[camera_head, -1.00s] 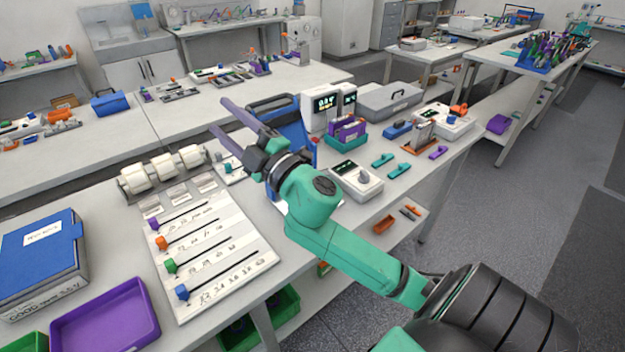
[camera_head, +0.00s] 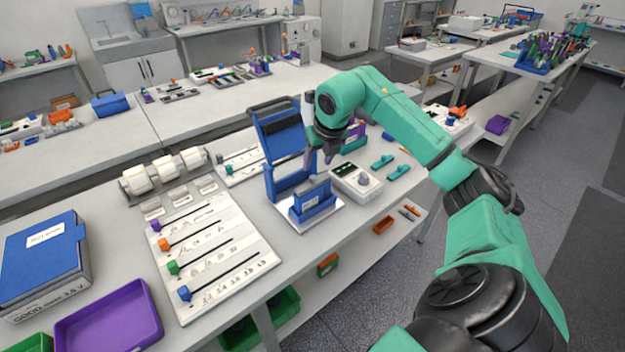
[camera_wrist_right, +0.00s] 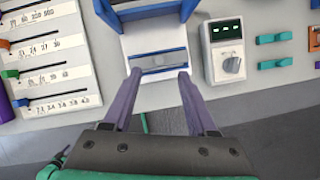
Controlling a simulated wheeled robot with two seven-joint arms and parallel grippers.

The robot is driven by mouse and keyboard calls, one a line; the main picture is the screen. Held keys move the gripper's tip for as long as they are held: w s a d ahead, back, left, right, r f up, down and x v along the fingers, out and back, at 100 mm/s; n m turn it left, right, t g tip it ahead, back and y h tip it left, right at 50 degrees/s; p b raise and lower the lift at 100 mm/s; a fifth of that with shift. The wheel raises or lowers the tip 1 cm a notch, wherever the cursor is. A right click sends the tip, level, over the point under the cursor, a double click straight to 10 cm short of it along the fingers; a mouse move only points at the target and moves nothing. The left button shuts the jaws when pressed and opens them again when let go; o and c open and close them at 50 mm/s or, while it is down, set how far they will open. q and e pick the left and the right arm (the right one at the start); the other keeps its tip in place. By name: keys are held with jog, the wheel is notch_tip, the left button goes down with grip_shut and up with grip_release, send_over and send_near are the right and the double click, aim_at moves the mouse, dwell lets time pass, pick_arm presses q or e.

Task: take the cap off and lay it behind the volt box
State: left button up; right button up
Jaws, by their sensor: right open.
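A blue device (camera_head: 278,137) with a tall upright panel stands on the middle table. At its front, a blue block with a grey face (camera_head: 312,202) sits on a pale plate. The wrist view shows this part as blue bars around a grey strip (camera_wrist_right: 158,62). I cannot tell which part is the cap. A white box with a dark display and grey knob (camera_head: 356,183), probably the volt box, stands right of it; it also shows in the wrist view (camera_wrist_right: 222,50). My right gripper (camera_head: 320,160) is above the block, its purple fingers (camera_wrist_right: 157,85) apart and empty. My left gripper is out of view.
Teal clips (camera_head: 390,166) lie right of the white box. A white slider board (camera_head: 212,255) lies left of the blue device. A purple tray (camera_head: 108,318) and a blue-lidded box (camera_head: 42,262) are at far left. The table's front edge is close to the pale plate.

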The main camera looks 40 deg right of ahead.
aim_at(313, 176)
jog(key=p+x, duration=0.3)
jog(key=x, duration=0.3)
jog(key=shift+f, duration=0.15)
jog(key=shift+w+f, duration=0.2)
jog(key=shift+f, duration=0.1)
grip_shut()
jog(key=shift+r, duration=0.15)
